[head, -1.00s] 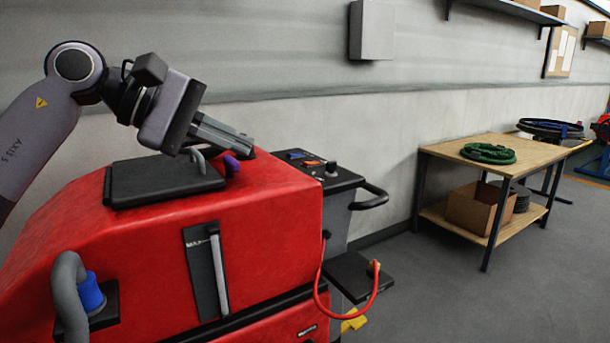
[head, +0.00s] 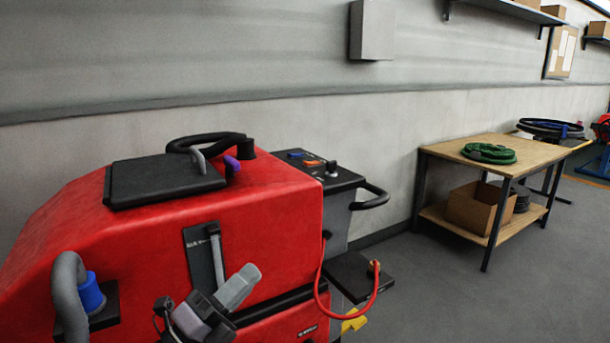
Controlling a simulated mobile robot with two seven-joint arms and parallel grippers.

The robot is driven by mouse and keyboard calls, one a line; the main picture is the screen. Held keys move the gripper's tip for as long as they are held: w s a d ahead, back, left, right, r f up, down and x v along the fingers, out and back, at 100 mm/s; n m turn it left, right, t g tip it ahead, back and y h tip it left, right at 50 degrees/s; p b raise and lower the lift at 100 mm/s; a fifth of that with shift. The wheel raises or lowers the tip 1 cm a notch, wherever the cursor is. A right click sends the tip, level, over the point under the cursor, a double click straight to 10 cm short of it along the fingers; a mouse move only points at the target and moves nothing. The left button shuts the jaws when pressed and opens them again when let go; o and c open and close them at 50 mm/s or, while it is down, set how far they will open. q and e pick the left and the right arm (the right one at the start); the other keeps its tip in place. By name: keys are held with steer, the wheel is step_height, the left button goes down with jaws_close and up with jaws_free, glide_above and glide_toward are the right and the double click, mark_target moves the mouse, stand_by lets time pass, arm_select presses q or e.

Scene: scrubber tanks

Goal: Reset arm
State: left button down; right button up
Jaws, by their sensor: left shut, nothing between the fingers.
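My left gripper (head: 246,275) shows at the bottom middle of the head view. It is shut and empty, in front of the lower front face of the red scrubber machine (head: 130,245), with its fingers pointing up and right. It covers the lower end of the level gauge (head: 217,255). I cannot tell whether it touches the machine. The black lid (head: 165,182) on top of the machine lies closed, with a grey handle and a purple latch (head: 232,163) at its right end. My right gripper is out of view.
A grey hose with a blue collar (head: 91,292) sticks out at the machine's left. A wooden table (head: 530,150) with a green coil stands at the right. The floor between is clear.

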arm_select(q)
steer(key=s+a+f+n+t+y, duration=0.1)
steer(key=s+a+f+n+y, duration=0.1)
steer(key=f+n+y, duration=0.35)
steer(key=s+a+f+n+t+y, duration=0.1)
steer(key=a+f+n+y, duration=0.2)
steer(key=f+n, duration=0.45)
steer(key=s+a+f+n+g+y, duration=0.3)
steer(key=s+f+n+g, duration=0.1)
steer(key=s+f+n, duration=0.3)
steer(key=s+a+f+n+g+y, duration=0.2)
steer(key=s+f+n, duration=0.5)
steer(key=s+f, duration=0.5)
steer(key=shift+a+f+g+y, duration=0.4)
steer(key=shift+g+y, duration=0.05)
steer(key=shift+g, duration=0.45)
